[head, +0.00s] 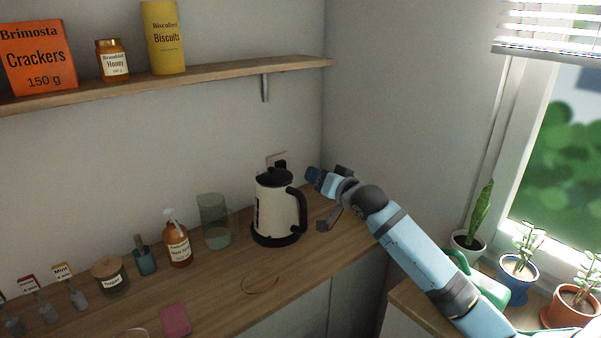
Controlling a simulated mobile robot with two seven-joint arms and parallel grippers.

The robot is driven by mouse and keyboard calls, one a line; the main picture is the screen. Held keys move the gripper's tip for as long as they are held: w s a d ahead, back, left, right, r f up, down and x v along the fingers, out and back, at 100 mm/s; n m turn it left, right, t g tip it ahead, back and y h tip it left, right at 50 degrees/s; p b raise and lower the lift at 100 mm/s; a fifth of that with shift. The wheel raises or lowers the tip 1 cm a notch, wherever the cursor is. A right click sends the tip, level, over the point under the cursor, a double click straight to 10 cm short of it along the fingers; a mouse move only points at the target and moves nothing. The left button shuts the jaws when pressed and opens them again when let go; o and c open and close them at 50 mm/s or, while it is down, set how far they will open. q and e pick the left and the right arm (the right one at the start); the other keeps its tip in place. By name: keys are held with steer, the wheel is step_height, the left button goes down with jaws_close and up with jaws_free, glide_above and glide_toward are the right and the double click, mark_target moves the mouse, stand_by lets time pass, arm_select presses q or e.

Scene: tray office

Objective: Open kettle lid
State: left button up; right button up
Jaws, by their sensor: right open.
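A cream kettle (275,211) with a black handle stands upright on its dark base on the wooden counter, near the corner. Its black lid (276,178) sits on top and looks closed. My right gripper (316,200) is just right of the kettle, beside its handle and lid. Its fingers are apart and it holds nothing. Whether it touches the kettle cannot be told from this view. My left gripper is not in view.
Left of the kettle stand a glass jar (214,222), a soap bottle (178,246) and a sugar jar (110,277). A shelf (220,75) runs above. Potted plants (519,277) stand by the window at right. Some counter in front of the kettle is clear.

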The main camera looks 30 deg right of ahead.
steer(key=s+a+f+n+g+p, duration=0.1)
steer(key=s+a+f, duration=0.15)
steer(key=f, duration=0.25)
steer(key=s+a+f+n+g+p, duration=0.1)
steer(key=s+a+f+p, duration=0.1)
steer(key=a+f, duration=0.3)
steer(key=s+a+f+n+g+p, duration=0.1)
steer(key=s+a+f+n, duration=0.1)
steer(key=s+a+f, duration=0.4)
steer(key=s+a+f+n+g+y+p, duration=0.1)
steer(key=s+a+f, duration=0.5)
steer(key=s, duration=0.7)
steer(key=s+a+f+n+g+y+p, duration=0.1)
steer(key=s+a+f+n+g+p, duration=0.1)
steer(key=s+a+f, duration=0.4)
steer(key=s+n+p, duration=0.1)
steer(key=s, duration=0.2)
steer(key=shift+s, duration=0.4)
steer(key=shift+f+n, duration=0.1)
steer(key=shift+n, duration=0.2)
